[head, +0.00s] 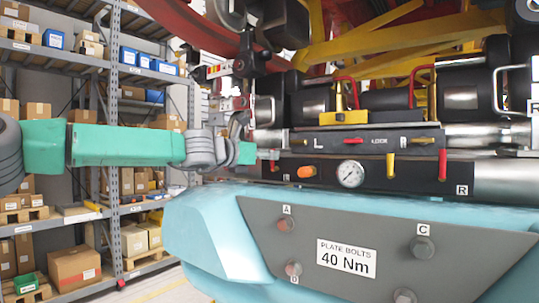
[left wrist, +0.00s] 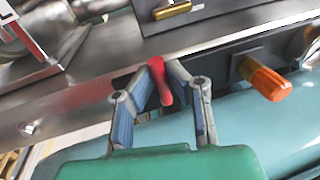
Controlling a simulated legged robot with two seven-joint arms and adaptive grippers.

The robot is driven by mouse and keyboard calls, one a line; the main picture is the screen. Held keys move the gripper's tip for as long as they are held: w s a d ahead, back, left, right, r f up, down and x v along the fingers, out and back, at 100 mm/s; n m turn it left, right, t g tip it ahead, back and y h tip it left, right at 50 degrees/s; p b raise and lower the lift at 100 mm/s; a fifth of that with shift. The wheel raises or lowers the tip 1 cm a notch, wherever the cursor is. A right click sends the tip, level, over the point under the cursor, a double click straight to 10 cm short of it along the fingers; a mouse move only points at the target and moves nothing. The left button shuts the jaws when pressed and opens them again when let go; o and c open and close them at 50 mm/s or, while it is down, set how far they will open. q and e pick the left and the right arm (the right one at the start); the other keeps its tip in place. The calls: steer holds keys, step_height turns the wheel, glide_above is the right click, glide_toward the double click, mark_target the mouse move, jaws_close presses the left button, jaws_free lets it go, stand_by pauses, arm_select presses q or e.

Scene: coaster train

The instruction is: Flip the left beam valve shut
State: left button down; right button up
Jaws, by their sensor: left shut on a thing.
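My left gripper (head: 268,156) reaches in from the left to the left end of the dark beam panel (head: 325,175). In the left wrist view, the fingertips of my left gripper (left wrist: 162,72) are closed on a red valve lever (left wrist: 163,88), one finger on each side. The lever points down from the panel edge, a little tilted. In the head view the red lever (head: 274,165) shows just past the fingers, mostly hidden. My right gripper is in neither view.
An orange knob (head: 306,172) is close on the right of the lever, and it also shows in the left wrist view (left wrist: 268,82). A gauge (head: 350,174), yellow lever (head: 390,165) and another red lever (head: 442,165) follow. A light-blue housing (head: 215,225) lies below.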

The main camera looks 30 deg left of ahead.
arm_select(q)
steer(key=c, duration=1.6)
jaws_free()
steer(key=shift+a+f, duration=0.1)
steer(key=shift+f, duration=0.1)
steer(key=shift+a, duration=0.1)
steer(key=shift+s+r, duration=0.1)
steer(key=v, duration=1.1)
steer(key=shift+s+a, duration=0.25)
steer(key=shift+s, duration=0.15)
